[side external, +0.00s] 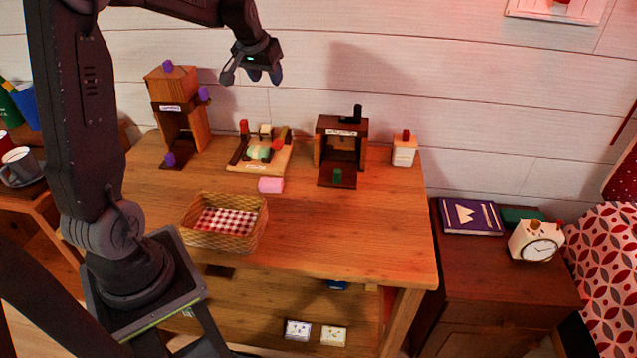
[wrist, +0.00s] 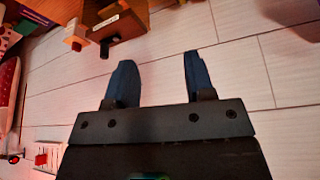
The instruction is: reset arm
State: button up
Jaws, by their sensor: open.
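My gripper (side external: 252,74) is raised high above the back of the wooden table (side external: 330,235), in front of the white plank wall. It is open and empty, and nothing touches it. In the wrist view my gripper (wrist: 151,80) shows two separate dark blue fingers with bare wall between them. My arm stands at the left and bends over the table from above.
On the table are a wooden tower (side external: 181,125), a tray of small items (side external: 246,168), a small dark wooden cabinet (side external: 326,156), a pink block (side external: 271,185) and a wicker basket (side external: 188,226). A nightstand (side external: 480,285) holds a clock (side external: 537,246). The table's front right is clear.

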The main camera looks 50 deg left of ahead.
jog(key=s+d+r+m, duration=0.1)
jog(key=s+d+r, duration=0.15)
jog(key=d, duration=0.35)
jog(key=s+d+r+m+t+h, duration=0.1)
jog(key=s+d, duration=0.3)
jog(key=d, duration=0.3)
jog(key=s+d+r+m, duration=0.1)
jog(key=s+d+r, duration=0.15)
jog(key=d, duration=0.35)
jog(key=s+d+f+m+h, duration=0.1)
jog(key=s+d+f+m, duration=0.2)
jog(key=s+d, duration=0.6)
jog(key=s, duration=0.3)
jog(key=shift+s, duration=0.15)
